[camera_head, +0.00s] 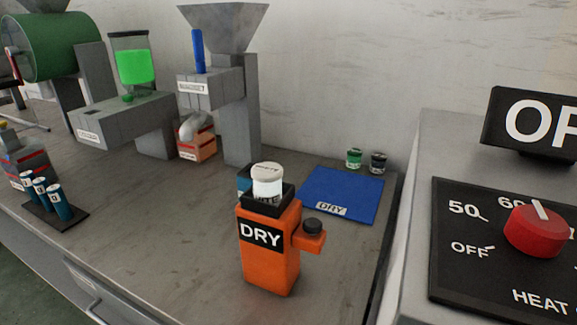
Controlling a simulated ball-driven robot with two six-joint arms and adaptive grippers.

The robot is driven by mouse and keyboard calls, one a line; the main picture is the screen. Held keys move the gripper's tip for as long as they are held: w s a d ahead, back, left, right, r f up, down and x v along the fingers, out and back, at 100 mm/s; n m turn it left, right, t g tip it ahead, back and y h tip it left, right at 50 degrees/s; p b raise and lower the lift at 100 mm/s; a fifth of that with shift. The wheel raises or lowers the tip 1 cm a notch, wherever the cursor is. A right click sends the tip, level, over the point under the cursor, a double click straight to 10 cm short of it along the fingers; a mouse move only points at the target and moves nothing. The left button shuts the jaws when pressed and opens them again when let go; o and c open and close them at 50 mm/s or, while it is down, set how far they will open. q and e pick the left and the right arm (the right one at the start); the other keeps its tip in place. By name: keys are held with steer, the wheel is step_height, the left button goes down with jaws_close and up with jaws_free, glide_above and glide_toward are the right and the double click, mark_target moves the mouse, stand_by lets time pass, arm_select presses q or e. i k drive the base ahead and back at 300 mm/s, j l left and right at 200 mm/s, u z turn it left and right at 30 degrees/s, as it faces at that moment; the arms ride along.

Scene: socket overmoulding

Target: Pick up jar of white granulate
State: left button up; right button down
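A jar of white granulate (267,183) with a pale lid stands upright on top of the orange dryer box labelled DRY (268,255), held in its black rim. Its lower end is hidden by the rim. Neither my left nor my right gripper shows in the head view.
A blue mat labelled DRY (345,192) lies behind and right, with a green jar (354,158) and a dark jar (377,162) beyond it. Blue cylinders (55,200) stand at left. A heater panel with a red knob (538,230) fills the right. The front bench is clear.

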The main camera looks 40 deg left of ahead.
mark_target(268, 177)
steer(key=u, duration=1.25)
